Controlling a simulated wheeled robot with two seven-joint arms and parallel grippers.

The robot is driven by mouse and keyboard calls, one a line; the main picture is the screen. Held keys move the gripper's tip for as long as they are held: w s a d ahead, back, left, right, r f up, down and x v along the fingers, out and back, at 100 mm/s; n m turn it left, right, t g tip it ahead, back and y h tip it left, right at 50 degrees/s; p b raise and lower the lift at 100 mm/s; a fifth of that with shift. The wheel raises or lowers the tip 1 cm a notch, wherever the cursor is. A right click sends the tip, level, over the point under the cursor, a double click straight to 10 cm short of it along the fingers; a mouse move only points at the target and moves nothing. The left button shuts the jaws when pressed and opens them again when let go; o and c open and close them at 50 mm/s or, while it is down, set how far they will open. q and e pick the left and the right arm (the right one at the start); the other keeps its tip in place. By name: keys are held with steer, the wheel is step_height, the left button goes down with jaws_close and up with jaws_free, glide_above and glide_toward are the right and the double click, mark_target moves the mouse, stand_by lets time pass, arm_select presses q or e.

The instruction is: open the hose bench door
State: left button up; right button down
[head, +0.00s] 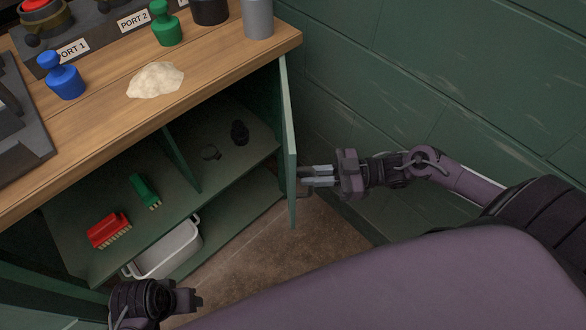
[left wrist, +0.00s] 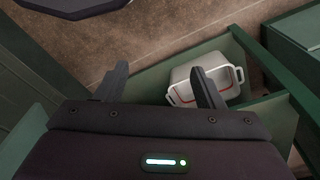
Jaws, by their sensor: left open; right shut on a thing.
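The hose bench (head: 225,60) has a wooden top and a green cabinet below. Its right door (head: 291,150) stands swung out, seen nearly edge-on, and the shelves inside show. My right gripper (head: 308,176) is at the outer face of this door, shut on its handle (head: 303,191), which is mostly hidden by the fingers. The bench's left door (head: 35,300) also stands out at the lower left, partly cut off. My left gripper (head: 196,300) is low in front of the cabinet. In the left wrist view its fingers (left wrist: 160,85) are apart with nothing between them.
On the shelf lie a red brush (head: 108,230), a green brush (head: 145,191) and small dark parts (head: 239,132). A white bin (head: 170,250) sits below. Blue (head: 62,78) and green (head: 165,25) fittings and a pale cloth (head: 155,80) are on top. A green wall (head: 430,80) is close on the right.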

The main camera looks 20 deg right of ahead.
arm_select(q)
steer(key=shift+w+f, duration=0.2)
steer(key=shift+f, duration=0.55)
arm_select(e)
steer(key=shift+d, duration=0.7)
steer(key=c, duration=1.6)
jaws_free()
steer(key=shift+o, duration=0.2)
arm_select(q)
steer(key=shift+r, duration=0.1)
steer(key=s+a+f+p, duration=0.1)
steer(key=f+p, duration=0.1)
steer(key=f, duration=0.4)
steer(key=s+a+f+p, duration=0.1)
steer(key=s+f+p, duration=0.1)
steer(key=f, duration=0.4)
steer(key=s+a+f+n+p, duration=0.1)
steer(key=s+a+f+p, duration=0.1)
steer(key=f, duration=0.4)
steer(key=shift+f+t+p, duration=0.4)
steer(key=shift+p, duration=0.25)
arm_select(e)
step_height(320, 180, up, 20)
